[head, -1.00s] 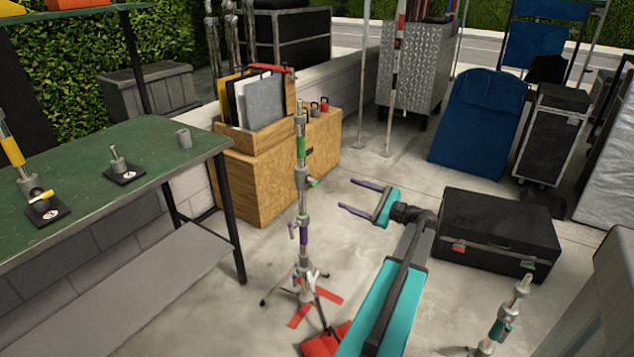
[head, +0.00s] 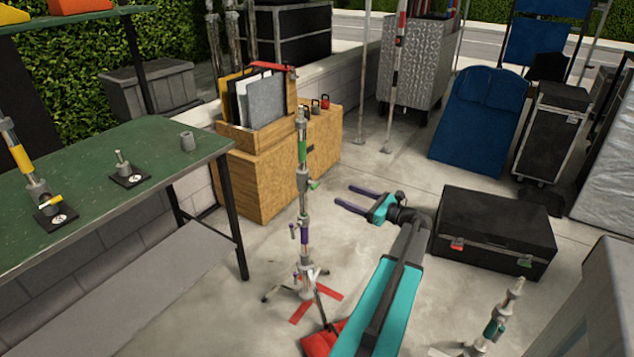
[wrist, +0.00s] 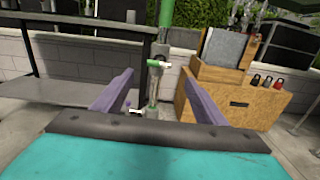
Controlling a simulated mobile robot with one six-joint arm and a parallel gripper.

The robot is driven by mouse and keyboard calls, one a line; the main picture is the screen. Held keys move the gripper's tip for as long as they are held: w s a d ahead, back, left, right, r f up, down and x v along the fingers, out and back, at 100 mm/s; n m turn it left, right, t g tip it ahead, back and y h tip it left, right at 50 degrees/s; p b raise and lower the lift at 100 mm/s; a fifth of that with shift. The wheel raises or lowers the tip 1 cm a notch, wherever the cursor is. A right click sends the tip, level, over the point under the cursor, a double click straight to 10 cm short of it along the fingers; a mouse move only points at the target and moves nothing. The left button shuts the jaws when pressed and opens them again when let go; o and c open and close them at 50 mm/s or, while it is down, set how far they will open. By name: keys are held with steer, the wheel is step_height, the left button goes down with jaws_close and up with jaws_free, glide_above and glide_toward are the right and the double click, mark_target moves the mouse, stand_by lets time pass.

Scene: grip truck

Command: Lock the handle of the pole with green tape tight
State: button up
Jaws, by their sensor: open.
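The pole with green tape (head: 302,152) stands upright in the middle of the head view, and its grey tube also shows in the wrist view (wrist: 165,40). A handle with a green tip (head: 314,185) sticks out from the collar below the tape; in the wrist view the handle (wrist: 157,63) lies across the pole. A lower section carries purple tape (head: 304,236) and its own handle (head: 292,229). My gripper (head: 343,194), with purple fingers, is open and empty to the right of the pole, apart from it. In the wrist view the pole appears between the fingertips (wrist: 158,77), beyond them.
A green table (head: 110,190) stands on the left with small stands on it. A wooden box (head: 255,185) is behind the pole. A black case (head: 495,230) and a teal-taped pole (head: 495,328) are at right. Red-marked legs (head: 325,305) spread on the floor below the pole.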

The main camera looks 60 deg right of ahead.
mark_target(318, 184)
steer(key=shift+w, duration=0.15)
steer(key=w, duration=0.9)
steer(key=w+p, duration=0.1)
steer(key=w, duration=0.3)
steer(key=shift+w+d, duration=0.25)
steer(key=c, duration=1.1)
steer(key=shift+o, duration=0.2)
steer(key=shift+f+n+b, duration=0.15)
steer(key=shift+n+b, duration=0.45)
steer(key=shift+b, duration=0.05)
steer(key=shift+n, duration=0.4)
steer(key=o, duration=1.1)
steer(key=shift+c, duration=0.2)
steer(key=shift+s, duration=0.2)
